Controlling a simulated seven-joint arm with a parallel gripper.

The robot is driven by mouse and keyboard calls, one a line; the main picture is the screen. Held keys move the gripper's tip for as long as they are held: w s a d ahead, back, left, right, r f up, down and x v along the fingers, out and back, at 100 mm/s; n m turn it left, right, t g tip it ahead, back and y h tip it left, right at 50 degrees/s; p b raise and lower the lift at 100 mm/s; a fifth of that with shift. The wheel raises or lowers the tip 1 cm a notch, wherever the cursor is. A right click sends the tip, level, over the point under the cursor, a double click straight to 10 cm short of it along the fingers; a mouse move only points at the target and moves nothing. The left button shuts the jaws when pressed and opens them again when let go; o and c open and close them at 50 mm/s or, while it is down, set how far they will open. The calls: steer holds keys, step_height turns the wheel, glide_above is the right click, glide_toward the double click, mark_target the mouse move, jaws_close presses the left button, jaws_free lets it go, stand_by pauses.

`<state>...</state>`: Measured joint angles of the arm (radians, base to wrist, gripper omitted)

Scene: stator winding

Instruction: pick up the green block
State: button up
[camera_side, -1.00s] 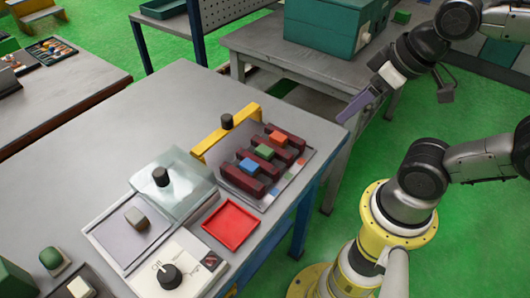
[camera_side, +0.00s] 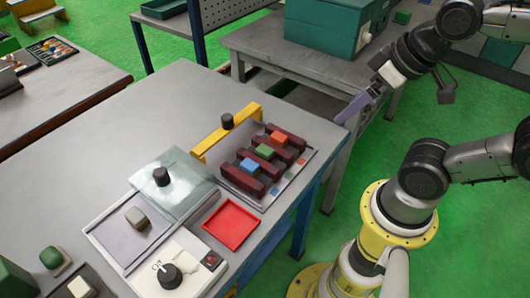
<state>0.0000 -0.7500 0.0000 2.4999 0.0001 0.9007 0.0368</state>
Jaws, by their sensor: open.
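The green block (camera_side: 264,152) sits in a dark red slotted rack (camera_side: 247,182) on the grey workbench, between a blue block (camera_side: 249,166) and an orange-red block (camera_side: 279,138). My gripper (camera_side: 396,107) is at the upper right, beyond the bench's right edge and well apart from the block. Its jaws are spread and nothing shows between them. One jaw, a long purple-grey finger, points down-left toward the bench's far right corner.
A yellow bar (camera_side: 226,134) with a black knob stands along the rack's back left side. A clear lidded box (camera_side: 175,185), a red tray (camera_side: 231,223) and a white dial panel (camera_side: 185,275) lie nearer.

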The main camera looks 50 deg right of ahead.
step_height(320, 180, up, 3)
steer(key=w+m, duration=0.2)
steer(key=m, duration=0.5)
steer(key=m+g, duration=0.6)
steer(key=m, duration=0.5)
glide_above(266, 148)
steer(key=f, duration=1.4)
steer(key=shift+w+f, duration=0.25)
steer(key=shift+f, duration=0.15)
steer(key=shift+s+f, duration=0.15)
steer(key=shift+f, duration=1.2)
steer(key=shift+s+f, duration=0.15)
steer(key=shift+f, duration=1.15)
steer(key=shift+c, duration=0.3)
